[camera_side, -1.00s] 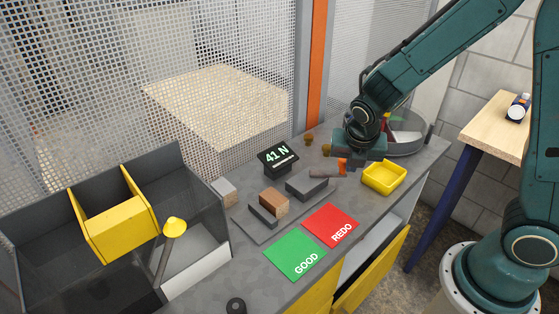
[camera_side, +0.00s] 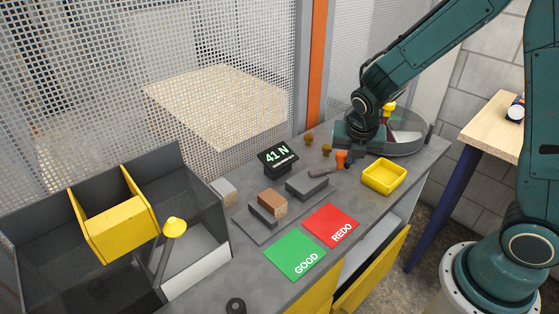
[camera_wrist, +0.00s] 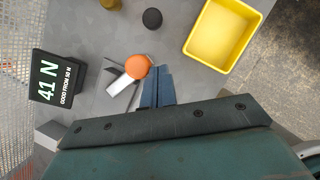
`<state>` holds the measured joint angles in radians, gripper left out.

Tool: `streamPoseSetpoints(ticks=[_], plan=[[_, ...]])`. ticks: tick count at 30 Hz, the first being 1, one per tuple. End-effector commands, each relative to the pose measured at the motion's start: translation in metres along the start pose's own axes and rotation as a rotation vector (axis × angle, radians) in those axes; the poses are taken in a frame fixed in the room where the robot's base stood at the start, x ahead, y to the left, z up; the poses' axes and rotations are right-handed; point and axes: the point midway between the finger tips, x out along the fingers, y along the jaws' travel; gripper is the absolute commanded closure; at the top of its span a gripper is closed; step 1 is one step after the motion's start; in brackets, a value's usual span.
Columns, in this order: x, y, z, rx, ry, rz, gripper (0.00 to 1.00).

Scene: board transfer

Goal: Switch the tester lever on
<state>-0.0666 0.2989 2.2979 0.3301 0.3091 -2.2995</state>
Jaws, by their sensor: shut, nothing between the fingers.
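The tester has a dark display (camera_side: 279,157) reading 41 N, and grey blocks (camera_side: 307,184) with a brown block (camera_side: 272,202) between two of them. What looks like its lever is a short bar with an orange knob (camera_side: 341,158); the knob (camera_wrist: 137,66) and pale bar (camera_wrist: 120,85) show in the wrist view. My gripper (camera_side: 349,162) is low beside the knob, fingers pointing down. In the wrist view its blue fingers (camera_wrist: 158,72) are together and empty, just right of the knob. I cannot tell whether they touch it.
A yellow tray (camera_side: 384,175) stands right of the gripper. Green GOOD (camera_side: 296,255) and red REDO (camera_side: 331,225) pads lie in front. A yellow-topped post (camera_side: 174,226) and grey bins (camera_side: 70,215) are at left. A round grey dish (camera_side: 412,143) is behind the gripper.

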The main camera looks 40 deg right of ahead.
Motion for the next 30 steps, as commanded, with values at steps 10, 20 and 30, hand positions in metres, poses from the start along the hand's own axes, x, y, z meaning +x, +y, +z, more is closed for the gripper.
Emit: streamPoseSetpoints(ticks=[10,20,30], plan=[[-0.002,-0.004,-0.004,-0.001,0.0,0.0,1.0],[-0.011,-0.025,-0.027,-0.001,0.0,0.001,1.0],[-0.044,-0.034,-0.025,0.0,-0.003,0.004,1.0]])
